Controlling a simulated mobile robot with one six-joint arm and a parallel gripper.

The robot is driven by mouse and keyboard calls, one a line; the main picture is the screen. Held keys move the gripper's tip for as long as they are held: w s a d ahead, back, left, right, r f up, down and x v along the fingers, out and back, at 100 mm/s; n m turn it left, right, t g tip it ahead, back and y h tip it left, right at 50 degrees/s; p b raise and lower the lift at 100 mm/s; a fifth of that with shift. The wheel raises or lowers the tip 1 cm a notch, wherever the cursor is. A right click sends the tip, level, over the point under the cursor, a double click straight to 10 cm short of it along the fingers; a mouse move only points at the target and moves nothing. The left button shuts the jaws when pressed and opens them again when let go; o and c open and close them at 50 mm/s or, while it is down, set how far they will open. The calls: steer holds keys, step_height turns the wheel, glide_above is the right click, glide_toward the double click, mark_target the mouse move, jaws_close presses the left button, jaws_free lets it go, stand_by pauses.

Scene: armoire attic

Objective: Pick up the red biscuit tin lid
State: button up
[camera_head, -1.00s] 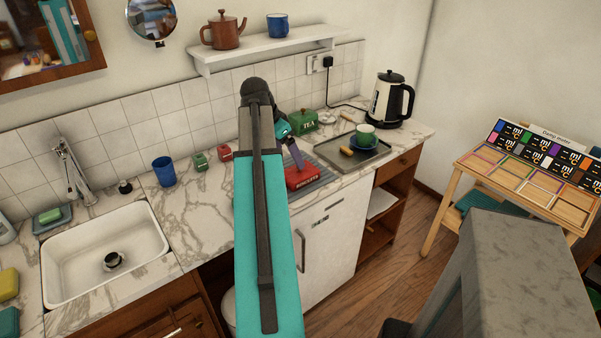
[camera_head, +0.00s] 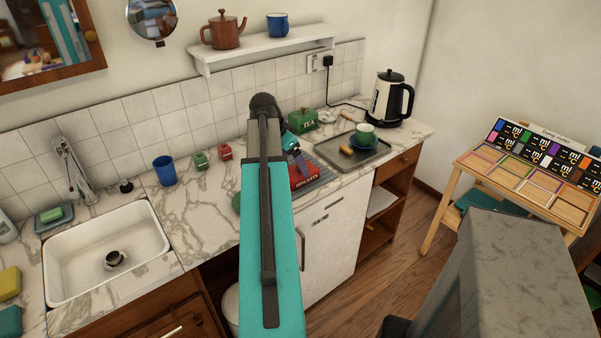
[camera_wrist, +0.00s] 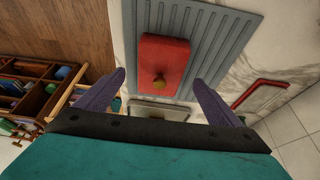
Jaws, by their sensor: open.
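The red biscuit tin (camera_head: 303,178) stands on a grey ridged mat on the marble worktop, with lettering on its front. In the wrist view its red lid (camera_wrist: 164,57) shows from above, with a small brass knob (camera_wrist: 158,83). My gripper (camera_wrist: 160,77) is open and empty, above the lid. Its two purple fingers are spread wide to either side of the knob, apart from the lid. In the head view my gripper (camera_head: 298,160) is at the tin's top, and my arm hides part of the area to its left.
A green TEA canister (camera_head: 302,123) stands close behind. A tray (camera_head: 372,152) with a green cup (camera_head: 365,135) lies to the right, near a kettle (camera_head: 391,98). In the wrist view a red-rimmed object (camera_wrist: 262,98) lies on the wall side of the mat.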

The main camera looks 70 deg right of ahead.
steer(key=shift+p+x, duration=0.55)
steer(key=shift+x, duration=1.95)
steer(key=shift+s+d, duration=0.15)
steer(key=c, duration=1.2)
steer(key=shift+o, duration=0.2)
steer(key=shift+r, duration=0.15)
